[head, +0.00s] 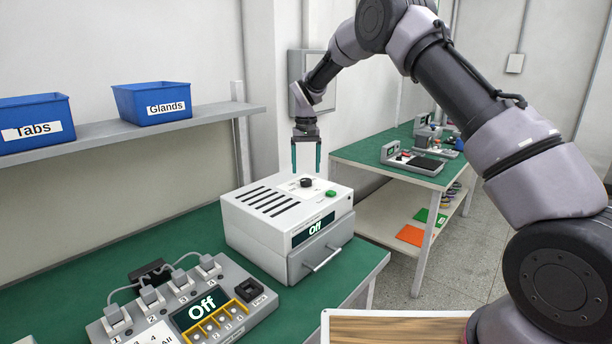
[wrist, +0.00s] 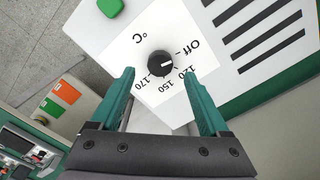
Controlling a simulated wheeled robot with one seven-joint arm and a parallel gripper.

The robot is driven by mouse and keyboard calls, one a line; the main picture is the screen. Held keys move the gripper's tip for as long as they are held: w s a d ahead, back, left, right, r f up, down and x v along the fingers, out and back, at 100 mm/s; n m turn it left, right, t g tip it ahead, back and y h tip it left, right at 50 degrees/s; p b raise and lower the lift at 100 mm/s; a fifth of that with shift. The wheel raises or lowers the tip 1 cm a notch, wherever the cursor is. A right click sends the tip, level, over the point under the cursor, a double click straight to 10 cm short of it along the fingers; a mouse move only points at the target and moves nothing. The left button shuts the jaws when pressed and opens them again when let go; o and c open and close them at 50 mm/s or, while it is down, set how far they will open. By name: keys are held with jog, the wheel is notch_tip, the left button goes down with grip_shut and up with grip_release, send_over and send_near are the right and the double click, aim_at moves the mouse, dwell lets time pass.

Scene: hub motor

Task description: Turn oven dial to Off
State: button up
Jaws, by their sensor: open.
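The label also shows 150 and 170. My gripper (head: 306,171) is open, pointing down over the dial. In the wrist view its green fingers (wrist: 160,73) lie either side of the dial, apart from it.
A green button (head: 330,193) and vent slots (head: 269,201) are on the oven top. A grey switch panel (head: 185,309), also reading "Off", stands front left. Blue bins (head: 152,102) sit on the wall shelf. A second bench (head: 398,172) stands behind right.

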aim_at(307, 180)
notch_tip(307, 180, up, 7)
dwell(0.3)
jog(key=s+d+r+m+t+y, duration=0.1)
jog(key=s+d+r+t, duration=0.1)
jog(key=s+d+r, duration=0.65)
jog(key=s+d+r+m+t+y, duration=0.15)
jog(key=s+d+r, duration=0.35)
jog(key=d+r, duration=0.65)
jog(key=s+d+m+t, duration=0.1)
jog(key=s+d, duration=0.4)
jog(key=s, duration=0.6)
jog(key=s+d+m+t, duration=0.2)
jog(key=s+d, duration=0.3)
jog(key=s, duration=0.7)
jog(key=shift+s+d+f+t, duration=0.15)
jog(key=shift+s+f+t, duration=0.05)
jog(key=shift+t, duration=0.15)
